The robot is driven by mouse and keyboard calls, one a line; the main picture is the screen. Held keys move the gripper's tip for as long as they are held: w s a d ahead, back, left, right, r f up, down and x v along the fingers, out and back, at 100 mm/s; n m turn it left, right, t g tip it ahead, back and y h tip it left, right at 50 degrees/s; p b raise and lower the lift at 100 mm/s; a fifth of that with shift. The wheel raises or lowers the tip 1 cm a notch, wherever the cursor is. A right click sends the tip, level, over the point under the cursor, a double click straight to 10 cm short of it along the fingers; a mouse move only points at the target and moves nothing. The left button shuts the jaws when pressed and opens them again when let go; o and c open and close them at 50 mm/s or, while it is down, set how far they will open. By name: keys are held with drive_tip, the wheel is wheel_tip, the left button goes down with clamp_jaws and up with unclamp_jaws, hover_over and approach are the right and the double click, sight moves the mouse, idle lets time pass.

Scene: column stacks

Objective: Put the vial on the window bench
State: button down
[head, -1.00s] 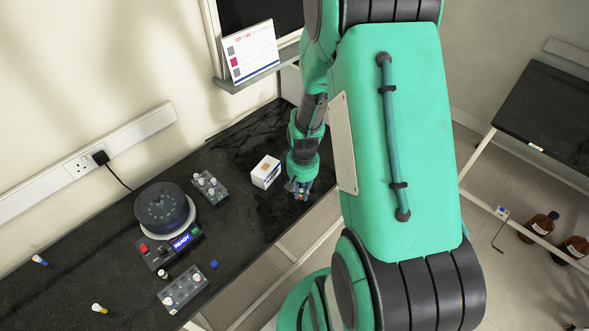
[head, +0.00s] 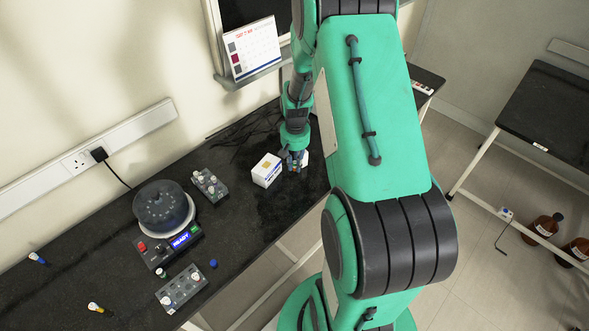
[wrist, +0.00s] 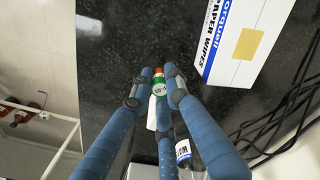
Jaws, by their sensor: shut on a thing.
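My gripper (head: 293,165) is low over the right part of the long black bench (head: 110,235), just right of a white box. In the wrist view my gripper (wrist: 158,88) is shut on a small vial (wrist: 159,90) with a green and white top and an orange part. The fingers hide much of the vial. No readable sign shows which bench is the window bench; another black bench (head: 550,110) stands at the right, and part of a further one (head: 428,78) shows behind my arm.
A paper wipes box (head: 267,170) stands beside my gripper. A small labelled bottle (wrist: 183,150) is close to the fingers. A centrifuge (head: 164,210), vial racks (head: 209,185) and loose small vials occupy the left.

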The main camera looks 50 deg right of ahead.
sight(294, 169)
drive_tip(key=shift+w+d+f, duration=0.15)
drive_tip(key=shift+w+d, duration=0.1)
drive_tip(key=shift+w, duration=0.15)
drive_tip(key=shift+f+b, duration=0.65)
drive_tip(key=shift+f, duration=1)
drive_tip(key=shift+f, duration=0.1)
drive_tip(key=c, duration=1.7)
unclamp_jaws()
wheel_tip(294, 169, up, 12)
drive_tip(key=shift+r+p, duration=0.15)
drive_tip(key=shift+p, duration=1.1)
